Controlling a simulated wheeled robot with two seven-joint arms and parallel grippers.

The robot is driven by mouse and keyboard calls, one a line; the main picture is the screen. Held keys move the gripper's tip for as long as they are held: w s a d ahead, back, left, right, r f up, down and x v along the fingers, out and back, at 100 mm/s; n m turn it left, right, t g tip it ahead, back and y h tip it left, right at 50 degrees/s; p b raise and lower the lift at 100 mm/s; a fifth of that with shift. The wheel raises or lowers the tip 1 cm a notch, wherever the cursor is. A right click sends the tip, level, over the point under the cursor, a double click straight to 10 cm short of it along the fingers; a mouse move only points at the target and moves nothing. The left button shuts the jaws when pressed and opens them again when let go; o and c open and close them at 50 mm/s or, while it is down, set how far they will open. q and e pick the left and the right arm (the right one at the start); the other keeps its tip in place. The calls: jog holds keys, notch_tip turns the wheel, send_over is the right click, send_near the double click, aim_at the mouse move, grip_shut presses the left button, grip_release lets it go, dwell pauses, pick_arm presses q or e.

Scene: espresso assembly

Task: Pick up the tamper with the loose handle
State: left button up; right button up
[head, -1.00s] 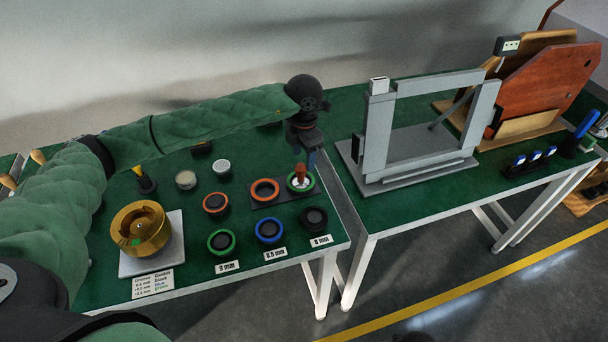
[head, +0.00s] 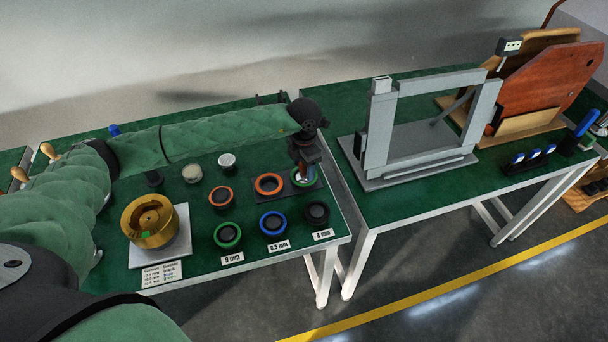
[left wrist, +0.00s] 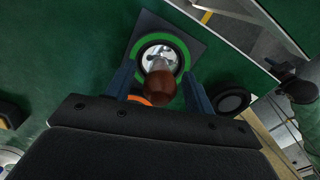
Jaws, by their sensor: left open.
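The tamper (left wrist: 161,82) has a brown rounded handle and a shiny metal base. It stands inside a green ring (left wrist: 176,44) on a dark rectangular mat (left wrist: 195,27). In the head view the green ring (head: 311,181) is at the right end of the mat, and my gripper hides most of the tamper. My left gripper (head: 303,171) points down over it. In the left wrist view the blue fingers of the left gripper (left wrist: 160,84) are apart, one on each side of the handle. I cannot tell whether either finger touches it. My right gripper is out of view.
An orange ring (head: 269,184) lies beside the green one on the mat. Several ringed parts stand nearer the front edge, including a blue-ringed one (head: 273,223) and a black one (head: 316,212). A brass cylinder (head: 149,222) is at left. A grey frame (head: 376,130) stands to the right.

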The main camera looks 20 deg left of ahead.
pick_arm(q)
jog(key=shift+f, duration=0.25)
grip_shut()
jog(key=shift+r, duration=0.1)
